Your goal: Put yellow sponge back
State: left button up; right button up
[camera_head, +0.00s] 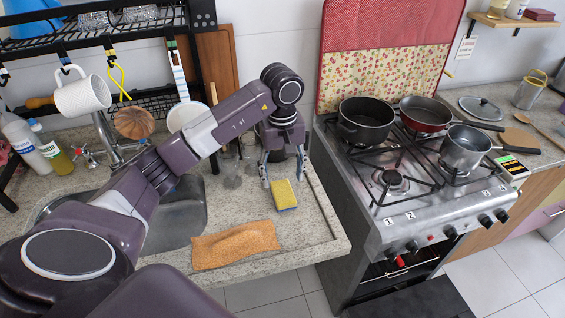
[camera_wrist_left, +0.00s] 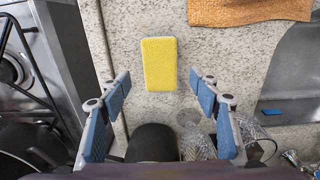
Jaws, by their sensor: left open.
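The yellow sponge (camera_head: 284,195) lies flat on the stone counter, right of the sink. It also shows in the left wrist view (camera_wrist_left: 158,63), yellow side up. My left gripper (camera_head: 283,178) is open and empty, just behind and above the sponge in the head view. In the left wrist view its blue-padded fingers (camera_wrist_left: 160,122) are spread wide, with the sponge beyond the fingertips and between their lines. The fingers do not touch it. My right gripper is not in view.
An orange cloth (camera_head: 235,244) lies at the counter's front edge. The sink (camera_head: 180,215) is on the left, with a black rack (camera_head: 90,38) above it. The stove (camera_head: 400,205) with pots stands right. Glasses (camera_wrist_left: 196,147) stand near the gripper.

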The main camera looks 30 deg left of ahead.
aim_at(283, 191)
pick_arm(q)
notch_tip(283, 191, up, 7)
jog(key=shift+b, duration=0.3)
dwell(0.5)
